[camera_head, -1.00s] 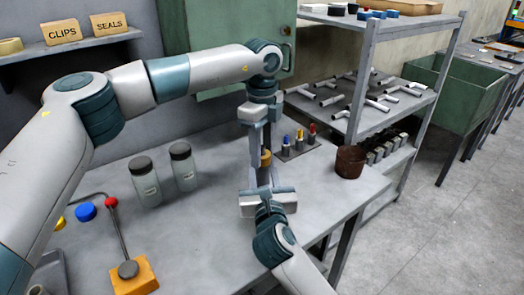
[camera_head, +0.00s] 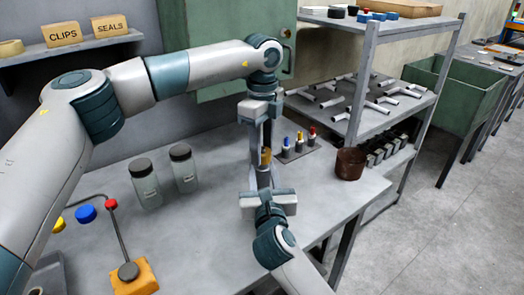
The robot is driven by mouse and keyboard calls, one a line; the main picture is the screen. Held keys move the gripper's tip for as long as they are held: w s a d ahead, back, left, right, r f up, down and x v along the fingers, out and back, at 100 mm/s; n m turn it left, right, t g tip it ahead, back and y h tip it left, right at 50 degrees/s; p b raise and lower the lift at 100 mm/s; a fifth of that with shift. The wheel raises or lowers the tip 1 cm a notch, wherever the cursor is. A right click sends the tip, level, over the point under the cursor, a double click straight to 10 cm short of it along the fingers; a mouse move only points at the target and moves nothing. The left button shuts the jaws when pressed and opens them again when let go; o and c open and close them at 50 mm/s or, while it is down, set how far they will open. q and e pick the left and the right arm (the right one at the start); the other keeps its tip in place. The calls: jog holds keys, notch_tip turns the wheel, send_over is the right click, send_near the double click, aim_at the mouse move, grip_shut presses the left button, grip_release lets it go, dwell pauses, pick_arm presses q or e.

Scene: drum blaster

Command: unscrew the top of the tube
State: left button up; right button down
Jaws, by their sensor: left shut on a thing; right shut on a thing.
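The tube (camera_head: 264,178) stands upright over the grey table, a grey body with a brass-coloured top (camera_head: 266,156). My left gripper (camera_head: 266,150) comes down from above and is shut on the tube's top. My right gripper (camera_head: 264,188) reaches in from the front and is shut on the tube's body. The gripper fingers hide parts of the tube, and I cannot tell whether its base touches the table.
Two glass jars (camera_head: 145,186) with dark lids stand left of the tube. A rack with small coloured-top tubes (camera_head: 299,147) and a brown cup (camera_head: 350,163) are to the right. An orange block with a bent rod (camera_head: 133,277) is at front left.

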pick_arm(q)
jog(key=shift+r, duration=0.55)
jog(key=shift+r, duration=1.9)
pick_arm(e)
jog(key=c, duration=1.2)
grip_release()
pick_arm(q)
jog(key=shift+f, duration=0.2)
pick_arm(e)
jog(key=s, duration=0.4)
jog(key=s+d, duration=0.1)
jog(key=s, duration=0.7)
jog(key=shift+d, duration=0.15)
